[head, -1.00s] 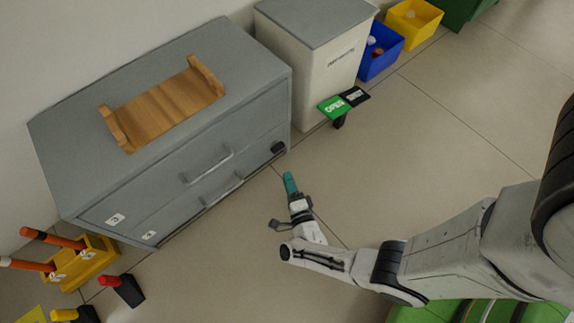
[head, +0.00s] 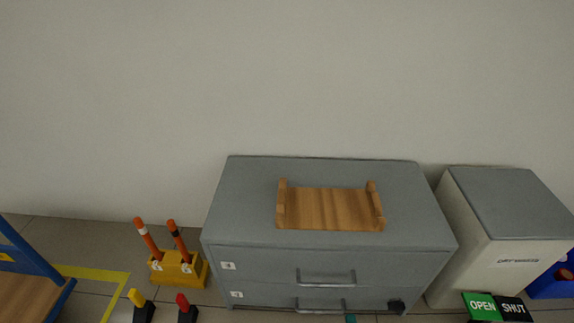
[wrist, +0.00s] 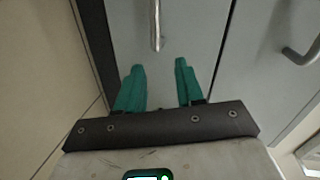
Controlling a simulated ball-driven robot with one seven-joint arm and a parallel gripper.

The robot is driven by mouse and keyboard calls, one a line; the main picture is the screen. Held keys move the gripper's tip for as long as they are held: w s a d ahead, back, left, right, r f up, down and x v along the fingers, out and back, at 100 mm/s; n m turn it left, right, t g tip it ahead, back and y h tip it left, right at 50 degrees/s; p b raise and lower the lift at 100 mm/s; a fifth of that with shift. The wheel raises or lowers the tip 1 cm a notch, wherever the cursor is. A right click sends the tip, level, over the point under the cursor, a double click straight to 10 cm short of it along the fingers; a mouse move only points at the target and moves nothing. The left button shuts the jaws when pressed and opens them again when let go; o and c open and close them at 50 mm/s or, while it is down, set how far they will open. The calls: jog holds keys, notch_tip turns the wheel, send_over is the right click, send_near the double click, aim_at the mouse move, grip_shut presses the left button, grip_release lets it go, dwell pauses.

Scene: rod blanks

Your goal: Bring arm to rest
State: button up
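My gripper (wrist: 158,88) shows in the wrist view with two teal fingers set apart and nothing between them. Beyond the fingers is the front of the grey drawer cabinet (wrist: 195,30), with a metal handle above the gap between the fingertips. In the head view only a small teal bit of my gripper (head: 350,319) shows at the bottom edge, in front of the cabinet (head: 240,190). The rest of my arm is out of that view.
A wooden tray (head: 330,208) sits on the cabinet. A yellow holder (head: 180,271) with two orange-handled rods stands left of it. A pale bin (head: 500,250) and a green OPEN sign (head: 481,306) are at right. A blue-framed table (head: 35,262) is at far left.

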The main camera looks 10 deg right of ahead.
jog(key=s+a+r+n+g+y+p, duration=0.1)
jog(key=s+a+r+n+g+y, duration=0.1)
jog(key=a+r+n+g+y, duration=0.75)
jog(key=s+d+r+n+g+h+p, duration=0.15)
jog(key=s+d+r+n+h, duration=0.3)
jog(key=s, duration=0.45)
jog(key=s+d+r+n+g+h, duration=0.1)
jog(key=s+d+r+n+g, duration=0.25)
jog(key=s+d+r, duration=0.35)
notch_tip(320, 180, up, 37)
jog(key=s+p, duration=0.1)
jog(key=p, duration=3.7)
jog(key=shift+s+n, duration=0.15)
jog(key=shift+n, duration=0.3)
jog(key=shift+r, duration=0.1)
